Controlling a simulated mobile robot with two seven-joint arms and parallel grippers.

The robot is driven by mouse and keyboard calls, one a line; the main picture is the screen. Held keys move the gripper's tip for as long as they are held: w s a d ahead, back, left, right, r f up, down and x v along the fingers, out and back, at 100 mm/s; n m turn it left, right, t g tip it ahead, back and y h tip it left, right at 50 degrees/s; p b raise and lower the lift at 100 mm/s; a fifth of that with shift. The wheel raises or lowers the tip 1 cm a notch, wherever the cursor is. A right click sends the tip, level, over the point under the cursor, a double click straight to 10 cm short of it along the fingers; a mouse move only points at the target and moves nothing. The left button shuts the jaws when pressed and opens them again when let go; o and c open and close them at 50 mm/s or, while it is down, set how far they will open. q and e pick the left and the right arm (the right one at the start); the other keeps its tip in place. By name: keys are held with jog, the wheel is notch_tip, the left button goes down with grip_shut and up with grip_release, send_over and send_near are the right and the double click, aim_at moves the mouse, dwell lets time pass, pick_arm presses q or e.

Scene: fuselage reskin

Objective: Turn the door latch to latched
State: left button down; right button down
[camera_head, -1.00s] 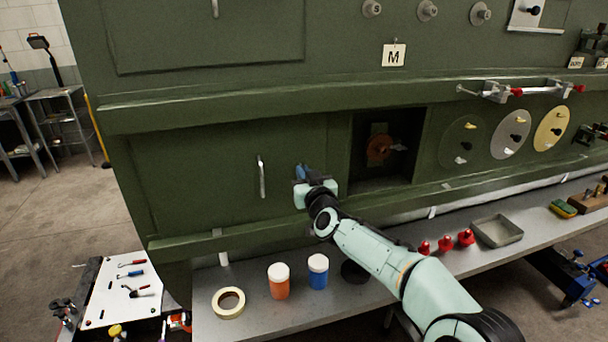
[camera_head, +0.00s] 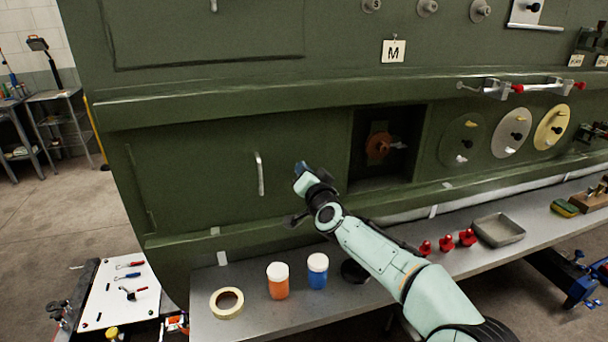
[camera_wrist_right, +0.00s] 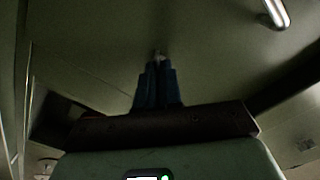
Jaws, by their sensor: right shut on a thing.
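The green door (camera_head: 210,170) is flush in the fuselage side, with an upright metal handle (camera_head: 260,174). My right gripper (camera_head: 301,168) is at the door's right edge, beside the open recess. In the wrist view its blue fingers are closed together (camera_wrist_right: 158,80) against the green surface. A small pale tip, the door latch (camera_wrist_right: 158,54), shows at the finger ends, and the gripper is shut on it. Most of the latch is hidden by the fingers, so its exact angle cannot be told. The door handle also shows in the wrist view (camera_wrist_right: 275,12). My left gripper is not in view.
A dark recess with an orange-brown round part (camera_head: 378,146) opens just right of the gripper. A grey bench (camera_head: 250,318) below holds a tape roll (camera_head: 227,302), an orange jar (camera_head: 278,282), a blue jar (camera_head: 318,272) and a metal tray (camera_head: 498,229). A ledge runs above the door.

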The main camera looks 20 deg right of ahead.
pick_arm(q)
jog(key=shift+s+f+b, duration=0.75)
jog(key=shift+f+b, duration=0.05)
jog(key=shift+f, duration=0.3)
pick_arm(e)
jog(key=shift+d+f+m, duration=0.1)
jog(key=shift+m, duration=4.8)
jog(key=c, duration=1.3)
grip_release()
